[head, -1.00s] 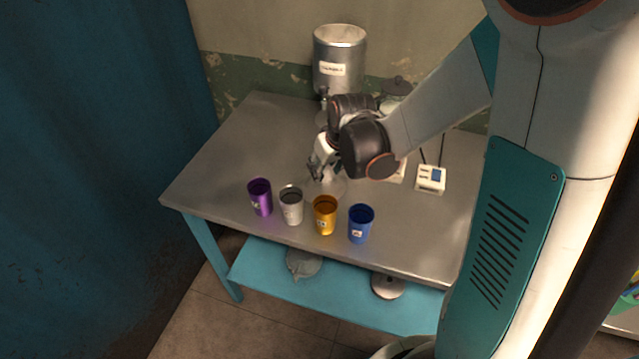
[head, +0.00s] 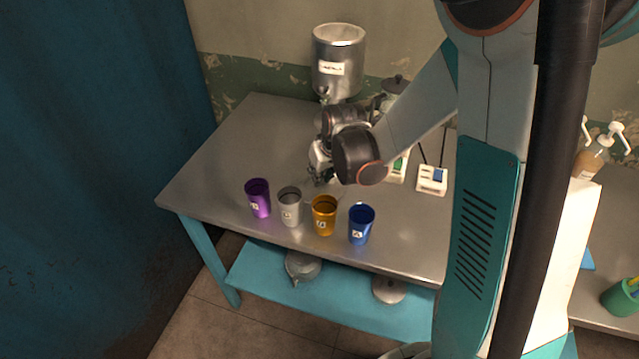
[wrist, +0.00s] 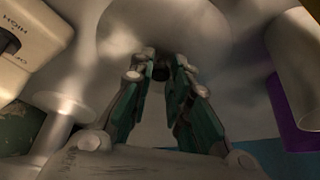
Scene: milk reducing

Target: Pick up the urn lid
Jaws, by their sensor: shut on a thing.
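The steel urn (head: 338,66) stands at the back of the metal table, with a label on its front and its top uncovered. My gripper (head: 318,180) is low over the table, behind the row of cups. In the wrist view, my gripper (wrist: 160,68) has its fingers closed together on a small dark knob. The knob sits at the near edge of a pale round disc, which looks like the urn lid (wrist: 205,35). In the head view the lid is hardly distinguishable from the grey tabletop, so I cannot tell whether it touches the table.
Purple (head: 258,198), grey (head: 290,208), orange (head: 324,216) and blue (head: 361,224) cups line the table's front. White switch boxes (head: 432,180) stand right of my gripper. A lidded pot (head: 396,86) is behind my arm. The table's left side (head: 225,150) is clear.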

